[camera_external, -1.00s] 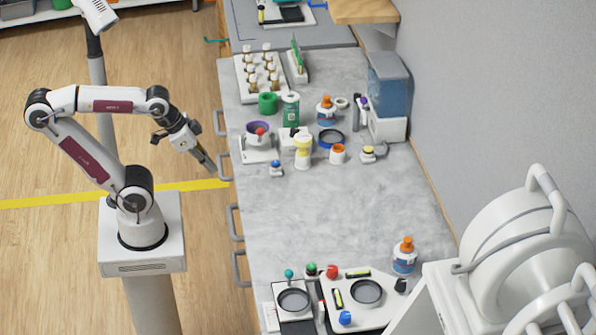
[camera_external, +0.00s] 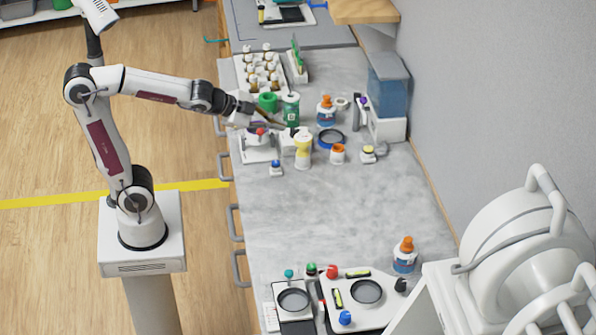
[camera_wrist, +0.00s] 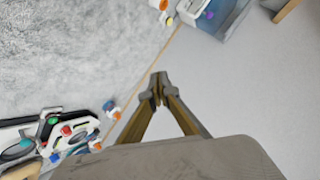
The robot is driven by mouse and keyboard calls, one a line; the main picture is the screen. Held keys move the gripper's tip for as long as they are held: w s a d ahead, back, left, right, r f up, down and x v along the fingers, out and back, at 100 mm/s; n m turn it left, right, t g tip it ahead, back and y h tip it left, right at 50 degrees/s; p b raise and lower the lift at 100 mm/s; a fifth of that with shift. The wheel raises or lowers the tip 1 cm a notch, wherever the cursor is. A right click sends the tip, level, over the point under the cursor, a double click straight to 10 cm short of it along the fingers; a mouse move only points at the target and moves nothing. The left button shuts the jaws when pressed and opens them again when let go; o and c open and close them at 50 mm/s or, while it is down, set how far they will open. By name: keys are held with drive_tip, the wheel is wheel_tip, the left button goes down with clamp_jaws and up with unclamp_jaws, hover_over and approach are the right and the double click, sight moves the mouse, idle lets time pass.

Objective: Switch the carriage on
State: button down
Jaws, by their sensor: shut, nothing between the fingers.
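No thing in view is clearly marked as the carriage. Two panels with round dark dishes and coloured knobs stand at the bench's near end: a small one (camera_external: 293,318) with a teal knob (camera_external: 289,273), and a larger white one (camera_external: 366,318) with red (camera_external: 332,271), blue (camera_external: 345,318) and black knobs. Panels with knobs also show at the lower left of the wrist view (camera_wrist: 67,131). My gripper (camera_external: 279,121) is shut and empty, over the bench's left side, near a small white device with a red knob (camera_external: 261,132). Its fingertips meet in the wrist view (camera_wrist: 158,88).
A green bottle (camera_external: 291,110), a yellow-topped bottle (camera_external: 303,150) and several small pots crowd the bench by my gripper. A blue container (camera_external: 388,92) stands by the wall. A large white ring-shaped machine (camera_external: 505,245) fills the lower right. The bench's middle (camera_external: 320,215) is clear.

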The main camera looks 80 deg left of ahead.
drive_tip(key=w+d+r+m+t+h, duration=0.1)
drive_tip(key=w+d+m+t+h, duration=0.3)
drive_tip(key=w+m, duration=0.6)
drive_tip(key=w+d+f+m+g+h, duration=0.3)
drive_tip(key=w+d+f+m+h, duration=0.35)
drive_tip(key=d, duration=0.35)
drive_tip(key=s+d+f+m+g+h, duration=0.4)
drive_tip(key=d+f+m+g, duration=0.2)
drive_tip(key=f+m, duration=0.15)
drive_tip(key=s+f+m+g+h, duration=0.1)
drive_tip(key=s+f+m+g, duration=0.1)
drive_tip(key=s, duration=0.4)
drive_tip(key=s+f+m+g+h, duration=0.2)
drive_tip(key=s+f+m+g, duration=0.1)
drive_tip(key=s+m+g, duration=0.1)
drive_tip(key=shift+s+a+f+m+g, duration=0.15)
drive_tip(key=shift+s+f+m+g, duration=0.15)
drive_tip(key=shift+s+g, duration=0.85)
drive_tip(key=shift+w+g, duration=0.25)
drive_tip(key=x, duration=1.4)
drive_tip(key=shift+r, duration=0.1)
